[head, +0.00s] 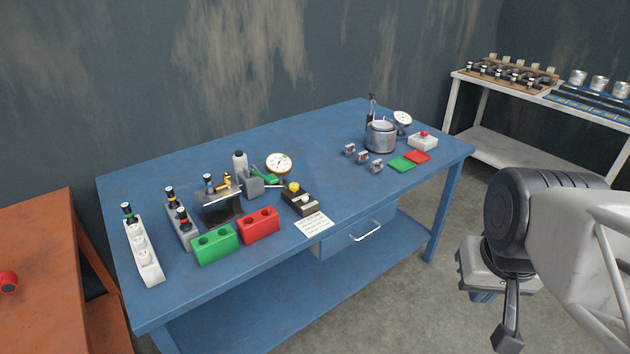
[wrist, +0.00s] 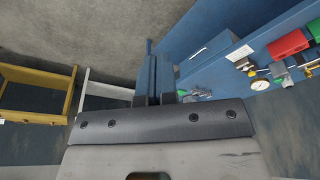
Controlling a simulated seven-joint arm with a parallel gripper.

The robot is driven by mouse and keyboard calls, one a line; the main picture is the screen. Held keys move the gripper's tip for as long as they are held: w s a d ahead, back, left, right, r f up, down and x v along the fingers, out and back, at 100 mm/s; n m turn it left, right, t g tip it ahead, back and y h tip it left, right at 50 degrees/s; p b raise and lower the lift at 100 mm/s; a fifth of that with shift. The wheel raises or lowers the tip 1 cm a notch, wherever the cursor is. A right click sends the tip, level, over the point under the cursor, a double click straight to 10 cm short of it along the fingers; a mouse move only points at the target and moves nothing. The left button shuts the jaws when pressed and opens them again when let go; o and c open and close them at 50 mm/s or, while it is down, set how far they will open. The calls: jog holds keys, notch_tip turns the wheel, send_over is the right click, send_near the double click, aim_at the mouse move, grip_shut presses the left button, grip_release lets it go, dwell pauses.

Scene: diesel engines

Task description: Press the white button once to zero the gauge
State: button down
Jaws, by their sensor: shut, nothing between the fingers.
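A dark block (head: 300,203) on the blue table carries a round yellow button (head: 294,187). A small pale spot beside the yellow button may be a white button, but it is too small to be sure. A dial gauge (head: 279,162) with a white face stands just behind the block; it also shows in the wrist view (wrist: 260,85). A second dial gauge (head: 402,118) stands at the back right, near a white box (head: 423,143) with a red button (head: 424,133). My gripper (wrist: 158,74) is shut and empty, off the table's right side, away from both gauges.
Green (head: 215,245) and red (head: 258,225) two-hole blocks and a paper card (head: 314,224) lie along the table's (head: 215,315) front. A metal pot (head: 381,137) stands near the back right. A white bench (head: 500,140) with engine parts is behind. Open floor lies under my arm.

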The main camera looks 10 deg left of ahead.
dwell(0.4)
jog(key=n+t+y, duration=0.1)
jog(key=t+y, duration=0.2)
jog(key=y, duration=0.4)
send_over(307, 197)
notch_tip(307, 197, down, 14)
jog(key=shift+r, duration=0.15)
jog(key=shift+f, duration=4.35)
